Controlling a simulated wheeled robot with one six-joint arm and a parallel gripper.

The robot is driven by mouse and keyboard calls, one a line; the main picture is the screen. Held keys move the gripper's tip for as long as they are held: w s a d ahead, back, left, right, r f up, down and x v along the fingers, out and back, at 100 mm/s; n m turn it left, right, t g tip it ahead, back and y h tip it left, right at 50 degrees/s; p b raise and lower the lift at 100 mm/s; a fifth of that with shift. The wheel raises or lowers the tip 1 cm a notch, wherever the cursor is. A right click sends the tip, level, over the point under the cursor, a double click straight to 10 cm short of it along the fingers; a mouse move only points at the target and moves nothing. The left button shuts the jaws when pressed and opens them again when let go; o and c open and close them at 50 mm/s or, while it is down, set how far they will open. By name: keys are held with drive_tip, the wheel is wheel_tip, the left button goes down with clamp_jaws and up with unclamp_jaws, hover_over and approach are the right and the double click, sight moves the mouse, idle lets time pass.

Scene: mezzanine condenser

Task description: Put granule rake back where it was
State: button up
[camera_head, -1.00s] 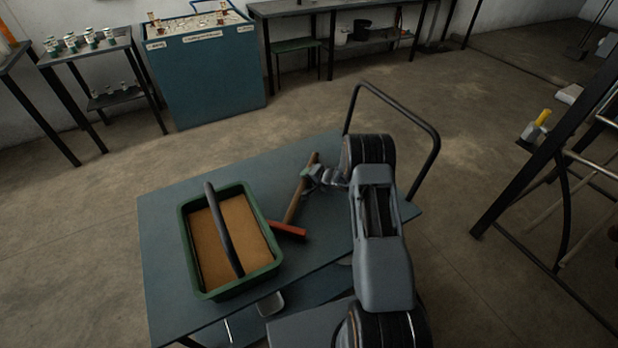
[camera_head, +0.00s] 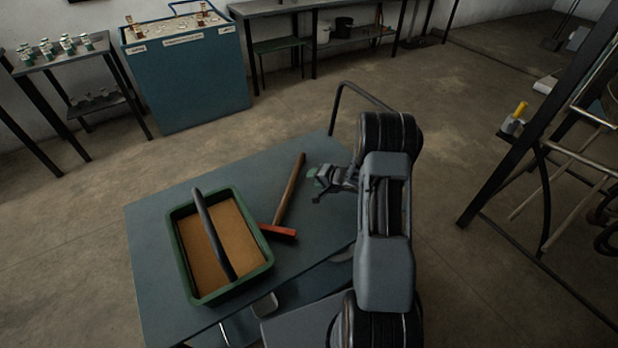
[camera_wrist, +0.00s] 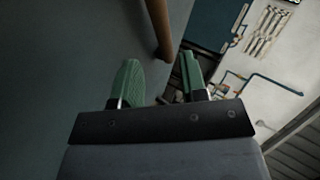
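The granule rake, with a wooden handle (camera_head: 289,190) and a red head (camera_head: 278,231), lies on the blue-grey table (camera_head: 165,205) to the right of the green tray. My gripper (camera_head: 316,186) is to the right of the handle, apart from it, over the table's right part. In the wrist view, the green fingers of my gripper (camera_wrist: 160,80) are spread with nothing between them. The rake handle (camera_wrist: 158,28) shows beyond the fingertips there. The rake head is out of the wrist view.
A green tray (camera_head: 266,262) with a brown filling and a dark handle stands on the table. A black rail (camera_head: 362,93) rises behind the table. A blue cabinet (camera_head: 195,85) and shelves with small jars stand by the back wall. A ladder-like frame (camera_head: 535,120) is at right.

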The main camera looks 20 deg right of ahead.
drive_tip(key=s+r+n+h, duration=0.2)
drive_tip(key=r+h, duration=0.2)
drive_tip(key=r, duration=0.4)
drive_tip(key=s+r+n+h, duration=0.1)
drive_tip(key=s+r+h, duration=0.25)
drive_tip(key=r, duration=0.55)
drive_tip(key=s+a+r+n+g, duration=0.2)
drive_tip(key=s+a, duration=0.1)
drive_tip(key=s, duration=0.4)
drive_tip(key=s+a+r+n+g+y, duration=0.1)
drive_tip(key=s+a+r+n+g, duration=0.1)
drive_tip(key=s, duration=0.5)
drive_tip(key=s+a+r+n+g+y, duration=0.1)
drive_tip(key=s+a+r+n+g, duration=0.1)
drive_tip(key=s+a, duration=0.3)
drive_tip(key=s, duration=0.2)
drive_tip(key=shift+s+g, duration=0.35)
drive_tip(key=shift+g, duration=0.05)
drive_tip(key=shift+a, duration=0.1)
wheel_tip(320, 180, up, 7)
drive_tip(key=p, duration=0.6)
drive_tip(key=shift+r+t, duration=0.2)
drive_tip(key=shift+t, duration=0.1)
